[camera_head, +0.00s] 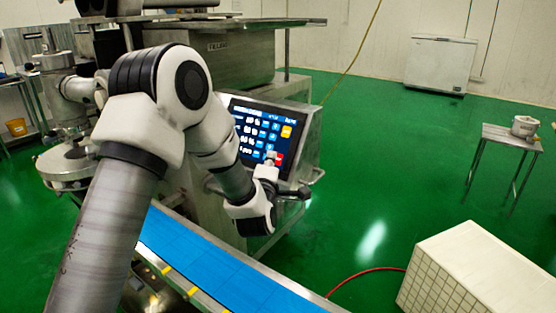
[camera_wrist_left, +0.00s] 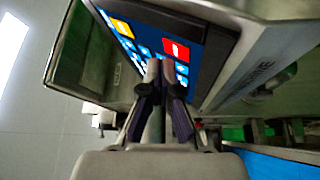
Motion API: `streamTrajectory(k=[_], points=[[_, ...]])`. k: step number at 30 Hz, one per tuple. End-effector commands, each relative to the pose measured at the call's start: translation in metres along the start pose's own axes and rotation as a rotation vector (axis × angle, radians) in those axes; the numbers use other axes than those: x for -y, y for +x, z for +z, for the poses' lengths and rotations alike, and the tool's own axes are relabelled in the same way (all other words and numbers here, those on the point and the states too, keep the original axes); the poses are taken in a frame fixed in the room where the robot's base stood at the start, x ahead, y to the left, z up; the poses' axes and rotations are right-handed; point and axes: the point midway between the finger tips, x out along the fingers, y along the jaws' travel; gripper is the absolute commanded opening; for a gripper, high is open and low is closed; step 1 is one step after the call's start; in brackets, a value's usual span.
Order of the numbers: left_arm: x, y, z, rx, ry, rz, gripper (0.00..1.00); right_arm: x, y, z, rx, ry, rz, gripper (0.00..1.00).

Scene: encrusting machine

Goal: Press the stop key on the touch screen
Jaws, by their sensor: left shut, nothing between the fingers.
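The touch screen (camera_head: 252,128) is a dark-framed panel with a blue display on the machine, right of my left arm in the head view. A red key (camera_head: 279,158), probably the stop key, shows at its lower right. An orange key (camera_head: 286,132) is above it. My left gripper (camera_head: 269,158) is shut and empty, with its tips in front of the screen beside the red key. In the left wrist view the closed fingertips (camera_wrist_left: 160,66) appear just below and left of the red key (camera_wrist_left: 176,50). I cannot tell whether they touch the screen. My right gripper is not in view.
A blue conveyor belt (camera_head: 210,264) runs below my left forearm. The steel machine body (camera_head: 230,60) stands behind the screen. A white tiled block (camera_head: 465,265) is at the lower right, and a small table (camera_head: 512,138) is farther back. Green floor between them is mostly open.

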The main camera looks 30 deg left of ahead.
Motion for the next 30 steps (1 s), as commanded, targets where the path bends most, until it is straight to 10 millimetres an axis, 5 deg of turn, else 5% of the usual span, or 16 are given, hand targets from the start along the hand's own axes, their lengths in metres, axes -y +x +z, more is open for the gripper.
streamTrajectory(k=[30], points=[[0.005,0.0043,0.0038,0.0,0.0,0.001,0.0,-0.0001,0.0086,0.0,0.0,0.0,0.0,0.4]])
